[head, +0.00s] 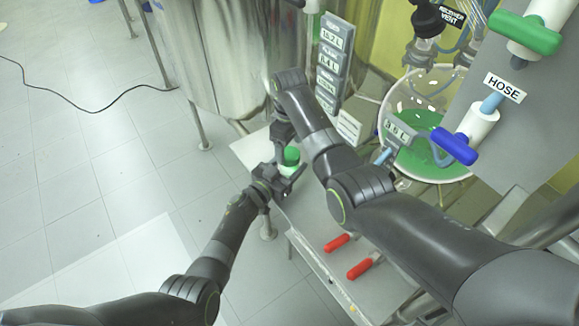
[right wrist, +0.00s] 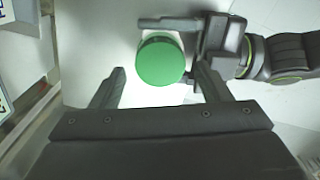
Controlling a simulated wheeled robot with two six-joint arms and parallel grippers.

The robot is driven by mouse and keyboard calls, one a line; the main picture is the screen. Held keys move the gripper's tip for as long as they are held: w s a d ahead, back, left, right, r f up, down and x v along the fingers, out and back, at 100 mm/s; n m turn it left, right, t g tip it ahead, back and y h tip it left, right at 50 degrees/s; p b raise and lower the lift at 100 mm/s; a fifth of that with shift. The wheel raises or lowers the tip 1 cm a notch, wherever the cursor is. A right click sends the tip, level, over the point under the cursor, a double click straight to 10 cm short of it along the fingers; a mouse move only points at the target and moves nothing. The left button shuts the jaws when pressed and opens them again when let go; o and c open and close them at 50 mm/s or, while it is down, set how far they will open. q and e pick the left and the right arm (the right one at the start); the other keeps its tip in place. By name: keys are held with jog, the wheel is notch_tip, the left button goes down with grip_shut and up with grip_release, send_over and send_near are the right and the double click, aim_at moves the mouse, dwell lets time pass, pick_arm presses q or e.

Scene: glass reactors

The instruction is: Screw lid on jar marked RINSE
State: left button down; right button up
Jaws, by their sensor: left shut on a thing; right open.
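The green lid (head: 291,155) sits on top of a pale jar (head: 288,169) at the bench's left end; whether it is threaded on cannot be told. No RINSE marking is readable. My left gripper (head: 284,178) is shut on the jar, low at its side. My right gripper (head: 285,144) is open just above the lid, pointing down. In the right wrist view the round lid (right wrist: 162,59) shows between and slightly beyond the two spread fingers of my right gripper (right wrist: 159,76), touching neither visibly. A finger of my left gripper (right wrist: 178,23) shows beside the jar there.
A steel vessel (head: 215,60) stands behind, with stacked volume labels (head: 329,66) beside it. A glass vessel of green liquid (head: 430,150) is at right, near a HOSE sign (head: 505,87) and valve handles. Two red handles (head: 348,256) lie along the bench front.

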jog(key=shift+f, duration=1.1)
jog(key=c, duration=1)
jog(key=m, duration=0.8)
jog(key=shift+m, duration=0.4)
jog(key=m, duration=0.4)
jog(key=shift+m, duration=0.4)
jog(key=m, duration=0.5)
jog(key=o, duration=1.2)
